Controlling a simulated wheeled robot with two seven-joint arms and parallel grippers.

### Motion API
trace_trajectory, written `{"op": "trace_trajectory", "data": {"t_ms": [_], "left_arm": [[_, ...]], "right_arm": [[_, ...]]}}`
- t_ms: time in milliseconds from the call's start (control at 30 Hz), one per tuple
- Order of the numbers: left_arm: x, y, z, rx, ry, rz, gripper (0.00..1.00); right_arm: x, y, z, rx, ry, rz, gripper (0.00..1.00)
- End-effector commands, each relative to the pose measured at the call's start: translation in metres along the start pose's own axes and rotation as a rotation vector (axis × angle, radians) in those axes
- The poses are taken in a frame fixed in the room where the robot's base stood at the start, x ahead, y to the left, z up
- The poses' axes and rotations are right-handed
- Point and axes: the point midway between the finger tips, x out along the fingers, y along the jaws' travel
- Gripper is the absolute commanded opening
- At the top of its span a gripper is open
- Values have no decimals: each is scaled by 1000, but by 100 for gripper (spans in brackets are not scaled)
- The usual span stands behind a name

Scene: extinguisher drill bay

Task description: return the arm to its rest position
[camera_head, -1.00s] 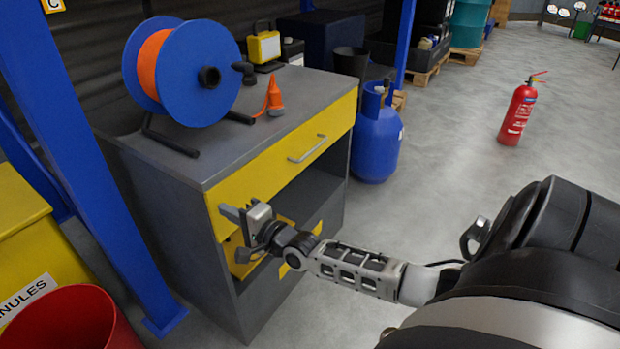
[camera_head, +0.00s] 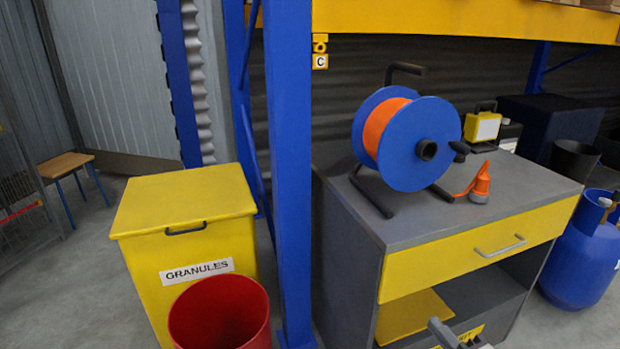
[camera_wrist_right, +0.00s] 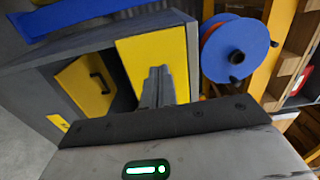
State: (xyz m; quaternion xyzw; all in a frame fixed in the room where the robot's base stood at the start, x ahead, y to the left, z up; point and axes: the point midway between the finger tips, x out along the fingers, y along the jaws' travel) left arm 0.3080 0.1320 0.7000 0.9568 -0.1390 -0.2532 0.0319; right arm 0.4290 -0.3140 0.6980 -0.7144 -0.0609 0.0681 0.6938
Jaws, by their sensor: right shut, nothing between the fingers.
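My right gripper (camera_head: 452,338) shows only in part at the bottom edge of the head view, in front of the grey cabinet (camera_head: 343,232). In the right wrist view its two fingers (camera_wrist_right: 156,88) lie together, shut and empty. They overlap the cabinet's yellow drawer front (camera_wrist_right: 140,52) in that picture; I cannot tell any contact. In the head view the drawer front (camera_head: 440,262) with its silver handle looks closed. Most of my right arm is out of the head view. My left gripper is not in view.
A blue reel (camera_head: 420,140) with orange cable stands on the cabinet top. A blue gas cylinder (camera_head: 580,262) stands right of it. A blue post (camera_head: 290,160), a yellow granules bin (camera_head: 185,215) and a red bucket (camera_head: 215,310) stand left.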

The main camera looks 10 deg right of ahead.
Motion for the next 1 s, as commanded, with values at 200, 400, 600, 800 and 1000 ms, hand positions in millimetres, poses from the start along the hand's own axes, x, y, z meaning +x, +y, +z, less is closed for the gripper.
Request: {"op": "trace_trajectory", "data": {"t_ms": [200,400,600,800,1000], "left_arm": [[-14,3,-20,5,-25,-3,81],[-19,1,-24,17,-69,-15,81],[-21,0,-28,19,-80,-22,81],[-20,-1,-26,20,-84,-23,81],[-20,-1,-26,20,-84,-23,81]], "right_arm": [[-29,-5,97,-419,-157,159,0],[-67,-25,173,-1011,-362,288,0],[-89,-38,193,-1354,-495,360,0],[-92,-38,194,-1398,-514,369,0],[-92,-38,194,-1398,-514,369,0]]}}
